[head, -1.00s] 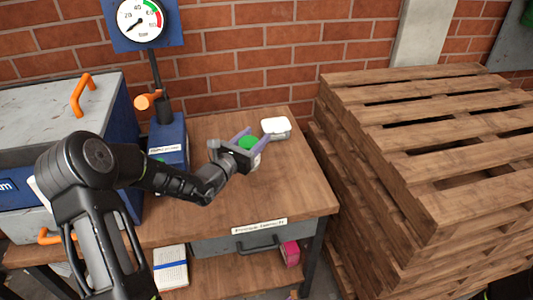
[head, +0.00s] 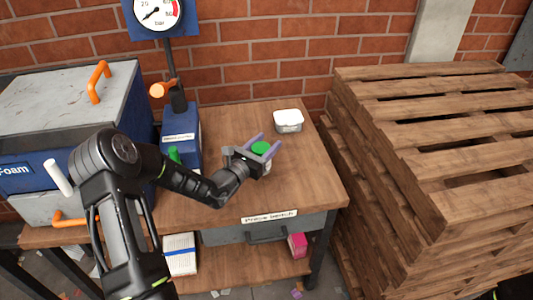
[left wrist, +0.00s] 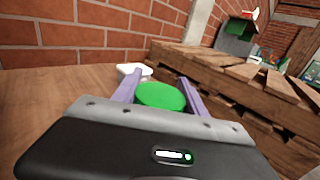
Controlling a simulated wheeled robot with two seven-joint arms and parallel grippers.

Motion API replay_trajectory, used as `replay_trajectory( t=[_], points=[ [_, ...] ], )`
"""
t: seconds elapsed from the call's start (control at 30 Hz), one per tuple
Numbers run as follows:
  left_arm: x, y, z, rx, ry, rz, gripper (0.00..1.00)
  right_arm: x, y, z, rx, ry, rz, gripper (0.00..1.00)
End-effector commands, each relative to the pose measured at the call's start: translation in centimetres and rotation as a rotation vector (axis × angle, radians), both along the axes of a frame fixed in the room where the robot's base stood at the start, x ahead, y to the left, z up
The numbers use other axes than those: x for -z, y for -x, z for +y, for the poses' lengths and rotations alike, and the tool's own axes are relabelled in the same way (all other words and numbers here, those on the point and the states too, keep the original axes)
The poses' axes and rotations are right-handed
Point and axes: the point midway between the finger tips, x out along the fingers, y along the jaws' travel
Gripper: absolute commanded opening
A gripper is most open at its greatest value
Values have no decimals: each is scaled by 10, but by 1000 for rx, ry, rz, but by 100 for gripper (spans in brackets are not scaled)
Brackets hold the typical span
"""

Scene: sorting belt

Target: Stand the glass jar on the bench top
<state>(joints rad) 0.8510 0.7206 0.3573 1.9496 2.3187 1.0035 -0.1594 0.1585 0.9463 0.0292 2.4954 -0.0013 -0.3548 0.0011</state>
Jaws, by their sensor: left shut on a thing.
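The glass jar (head: 267,166) has a green lid and a pale body. My left gripper (head: 268,143) is shut around it, one purple finger on each side, over the bench top (head: 305,180). In the left wrist view the green lid (left wrist: 160,96) shows between the two fingers, and the body is hidden behind my gripper. The jar looks upright or nearly so. I cannot tell whether its base touches the wood. My right gripper is not in view.
A white-lidded tub (head: 288,121) stands behind the jar. Stacked pallets (head: 430,130) stand to the right. The bench's front right is clear.

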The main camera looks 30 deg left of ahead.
Motion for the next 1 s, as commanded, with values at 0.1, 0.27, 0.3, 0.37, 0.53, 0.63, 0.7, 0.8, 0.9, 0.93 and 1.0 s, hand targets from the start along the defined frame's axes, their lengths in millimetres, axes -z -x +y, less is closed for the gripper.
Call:
replay_trajectory(
  t=[0.1,0.27,0.3,0.37,0.53,0.63,0.7,0.8,0.9,0.93,1.0],
  points=[
    [1,0,0,0,1,-1,0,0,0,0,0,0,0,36],
    [19,0,0,0,4,1,0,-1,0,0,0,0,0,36],
    [25,0,-1,0,4,1,0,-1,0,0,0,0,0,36],
    [34,0,-1,1,3,1,0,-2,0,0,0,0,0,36],
    [41,0,-1,1,0,-2,0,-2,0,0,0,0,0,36],
    [41,0,0,1,0,-2,0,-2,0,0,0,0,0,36],
    [41,0,0,1,0,-1,0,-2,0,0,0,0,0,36],
    [44,0,-1,1,0,-1,0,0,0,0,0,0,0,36],
    [45,0,0,0,1,0,54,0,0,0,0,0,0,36],
    [45,0,0,0,1,0,56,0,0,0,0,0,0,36],
    [45,0,0,1,1,0,62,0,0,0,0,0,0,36]
  ],
)
